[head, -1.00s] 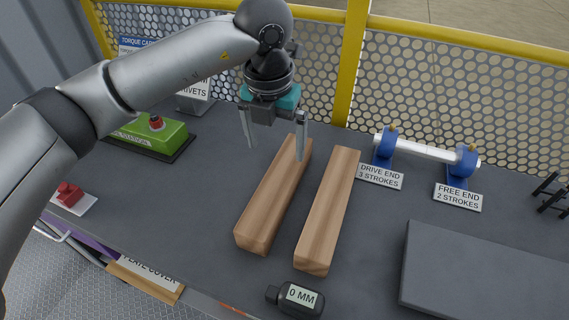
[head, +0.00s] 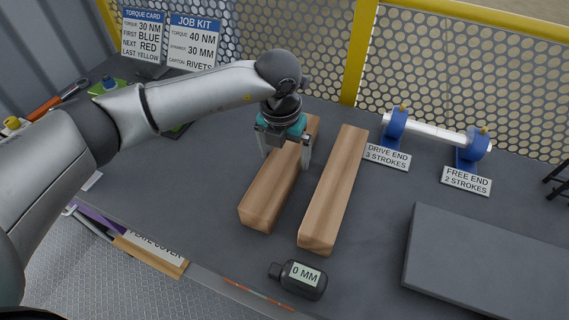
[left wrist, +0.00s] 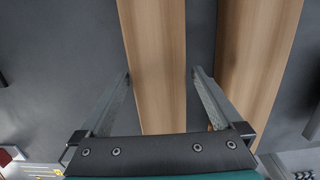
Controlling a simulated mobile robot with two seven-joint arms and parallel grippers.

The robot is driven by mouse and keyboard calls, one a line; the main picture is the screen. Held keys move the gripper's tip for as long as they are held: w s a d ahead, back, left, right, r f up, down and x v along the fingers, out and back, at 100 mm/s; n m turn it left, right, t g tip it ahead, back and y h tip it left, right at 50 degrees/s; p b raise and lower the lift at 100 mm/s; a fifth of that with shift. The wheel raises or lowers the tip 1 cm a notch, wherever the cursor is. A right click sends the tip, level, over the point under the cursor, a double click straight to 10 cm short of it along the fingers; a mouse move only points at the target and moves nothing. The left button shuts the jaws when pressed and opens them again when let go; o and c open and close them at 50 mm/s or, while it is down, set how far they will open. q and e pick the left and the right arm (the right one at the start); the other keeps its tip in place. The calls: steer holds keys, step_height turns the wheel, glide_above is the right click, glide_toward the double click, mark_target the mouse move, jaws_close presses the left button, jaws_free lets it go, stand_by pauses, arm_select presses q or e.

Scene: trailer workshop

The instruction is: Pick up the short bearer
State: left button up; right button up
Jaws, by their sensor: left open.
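Two wooden bearers lie side by side on the dark grey bench: a left bearer (head: 267,196) and a right bearer (head: 334,190). Their lengths look close, and I cannot tell for sure which is the short one. My left gripper (head: 284,164) is open over the far half of the left bearer, with a finger towards each long side. In the left wrist view, the left bearer (left wrist: 156,45) runs between the fingers of the gripper (left wrist: 161,73), and the right bearer (left wrist: 258,50) lies beyond the right finger. The left fingertip looks very close to the bearer's edge. My right gripper is out of view.
A grey slab (head: 490,265) is at right. A roller on blue stands (head: 432,131) is behind it. A yellow-framed mesh fence (head: 330,60) closes the back. The gap between the bearers is narrow.

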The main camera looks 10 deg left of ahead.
mark_target(284, 156)
arm_select(q)
step_height(284, 156, down, 3)
steer(key=shift+w+f, duration=0.15)
steer(key=shift+f, duration=0.05)
jaws_close()
steer(key=shift+w+r, duration=0.1)
steer(key=shift+r, duration=0.05)
stand_by(0.7)
